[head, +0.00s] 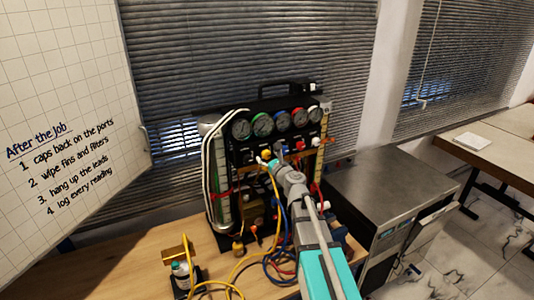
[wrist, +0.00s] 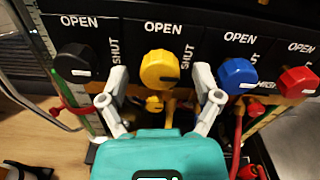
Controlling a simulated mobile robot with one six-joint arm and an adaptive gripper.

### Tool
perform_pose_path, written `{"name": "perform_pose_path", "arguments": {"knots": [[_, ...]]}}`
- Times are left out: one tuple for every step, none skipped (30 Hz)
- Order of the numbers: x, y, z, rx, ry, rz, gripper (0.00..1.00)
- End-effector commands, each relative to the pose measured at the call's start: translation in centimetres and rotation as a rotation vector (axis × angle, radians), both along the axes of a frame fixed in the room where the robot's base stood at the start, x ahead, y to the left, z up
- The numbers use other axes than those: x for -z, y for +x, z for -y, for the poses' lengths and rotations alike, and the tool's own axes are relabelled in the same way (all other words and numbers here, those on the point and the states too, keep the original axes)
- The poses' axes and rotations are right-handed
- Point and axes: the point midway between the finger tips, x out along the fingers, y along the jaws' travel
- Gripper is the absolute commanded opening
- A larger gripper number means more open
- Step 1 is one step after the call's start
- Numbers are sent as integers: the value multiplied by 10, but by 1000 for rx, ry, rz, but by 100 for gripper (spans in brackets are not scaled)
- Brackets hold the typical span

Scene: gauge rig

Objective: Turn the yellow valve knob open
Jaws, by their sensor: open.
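In the head view the yellow knob (head: 266,154) shows small, just left of my gripper's end. My gripper (wrist: 161,92) is open, with one finger left and one finger right of the yellow knob. I cannot tell whether either finger touches it. Below the knob is a smaller yellow fitting (wrist: 154,104).
A black knob (wrist: 76,63) is to the left; a blue knob (wrist: 237,75) and a red knob (wrist: 298,82) are to the right, the blue one close to my right finger. Hoses (head: 240,268) hang and coil on the wooden bench (head: 130,270). A grey metal unit (head: 385,185) stands right.

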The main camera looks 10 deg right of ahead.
Motion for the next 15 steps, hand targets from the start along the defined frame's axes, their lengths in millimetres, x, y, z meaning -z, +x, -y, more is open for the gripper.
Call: {"name": "perform_pose_path", "arguments": {"knots": [[0,2,-1,0,0,0,82],[0,2,-1,1,0,0,82],[0,3,-1,1,0,0,82],[0,3,-1,2,0,0,82],[0,3,-1,2,0,0,82],[0,4,-1,3,0,0,82],[0,4,0,3,0,-1,82],[0,4,0,4,0,0,82],[0,4,0,5,0,0,82],[0,4,1,5,0,0,82],[0,4,1,5,0,0,82],[0,4,1,6,0,0,82],[0,4,2,6,0,0,82],[0,4,2,6,0,0,82],[0,4,2,7,0,0,79]]}}
